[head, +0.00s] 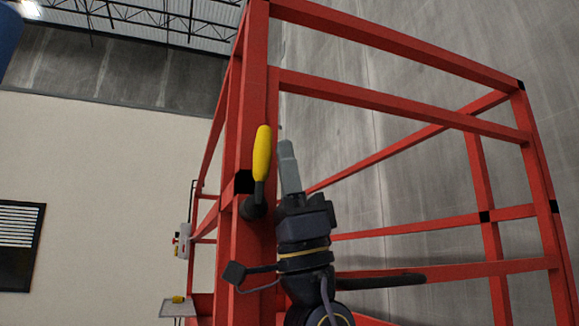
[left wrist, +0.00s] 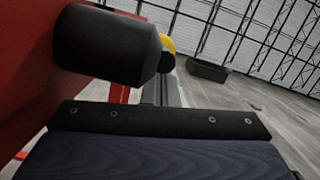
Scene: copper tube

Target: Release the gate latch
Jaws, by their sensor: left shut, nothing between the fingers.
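The latch has a yellow handle (head: 262,153) that points up from a dark pivot (head: 254,208) on a red post of the gate frame (head: 246,255). In the left wrist view, the black cylindrical pivot (left wrist: 110,45) looms close at upper left, with part of the yellow handle (left wrist: 168,43) beyond it. My left gripper (head: 287,150) is shut and empty. Its grey fingers point up just right of the handle, with a narrow gap showing in the head view. The fingers also show in the left wrist view (left wrist: 166,90), partly hidden by the gripper body. My right gripper is not seen.
Red beams (head: 400,103) of the frame stretch to the right behind my arm. A small control box (head: 185,240) with a red part and a plate (head: 176,309) bearing a yellow item are at lower left. A dark box (left wrist: 207,71) lies on the far floor.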

